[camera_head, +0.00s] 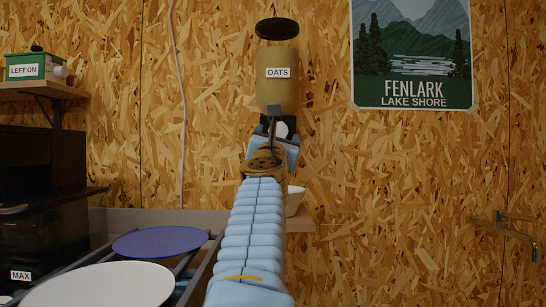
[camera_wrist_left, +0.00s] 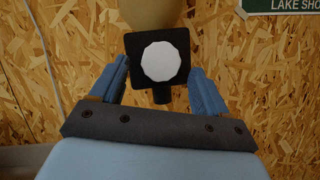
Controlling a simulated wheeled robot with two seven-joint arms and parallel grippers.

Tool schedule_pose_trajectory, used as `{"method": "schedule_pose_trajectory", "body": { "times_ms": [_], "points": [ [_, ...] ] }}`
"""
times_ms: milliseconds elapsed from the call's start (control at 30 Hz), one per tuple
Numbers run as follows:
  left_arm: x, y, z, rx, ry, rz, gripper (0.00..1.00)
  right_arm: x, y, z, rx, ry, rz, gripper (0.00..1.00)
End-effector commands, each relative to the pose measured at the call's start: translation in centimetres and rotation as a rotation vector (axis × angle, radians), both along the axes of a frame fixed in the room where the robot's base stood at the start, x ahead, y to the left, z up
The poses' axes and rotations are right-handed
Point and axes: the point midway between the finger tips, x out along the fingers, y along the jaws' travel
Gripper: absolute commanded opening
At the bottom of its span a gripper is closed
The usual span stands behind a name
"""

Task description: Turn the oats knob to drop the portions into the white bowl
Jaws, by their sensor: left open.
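The oats dispenser (camera_head: 277,82) hangs on the chipboard wall, with a tan body, black lid and OATS label. Its white faceted knob (camera_wrist_left: 161,61) sits on a black square plate with a dark spout (camera_wrist_left: 162,97) below; in the head view the knob is mostly hidden. My left gripper (camera_wrist_left: 158,66) is open, its blue fingers on either side of the knob with gaps visible in the wrist view. In the head view, my left gripper (camera_head: 277,128) is in front of the dispenser's lower part. The white bowl (camera_head: 294,200) is on a shelf below, mostly hidden behind my arm.
A blue plate (camera_head: 160,241) and a white plate (camera_head: 100,285) lie at lower left beside a dark appliance (camera_head: 40,185) marked MAX. A poster (camera_head: 412,50) and a metal hook (camera_head: 515,228) are at right.

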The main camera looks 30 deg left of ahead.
Motion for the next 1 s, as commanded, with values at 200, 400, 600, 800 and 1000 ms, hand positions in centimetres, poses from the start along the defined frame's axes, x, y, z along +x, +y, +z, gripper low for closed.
{"method": "schedule_pose_trajectory", "body": {
  "times_ms": [200, 400, 600, 800, 1000],
  "points": [
    [-3.7, -2.0, -2.3, -0.002, -0.002, -0.008, 0.75, 0.3, -0.8, -3.0, -0.012, -0.005, -0.014, 0.43],
    [-7.2, -3.6, -3.6, -0.001, -0.002, -0.007, 0.75, 0.5, -1.3, -4.4, -0.02, -0.01, -0.023, 0.43],
    [-9.4, -4.6, -4.3, 0.0, -0.001, -0.004, 0.75, 0.7, -1.6, -5.0, -0.023, -0.013, -0.028, 0.43],
    [-10.1, -4.7, -4.6, -0.001, 0.0, 0.0, 0.75, 0.7, -1.6, -5.1, -0.024, -0.012, -0.029, 0.43],
    [-10.1, -4.7, -4.5, -0.001, 0.0, 0.0, 0.75, 0.7, -1.6, -5.1, -0.024, -0.012, -0.029, 0.43]
  ]
}}
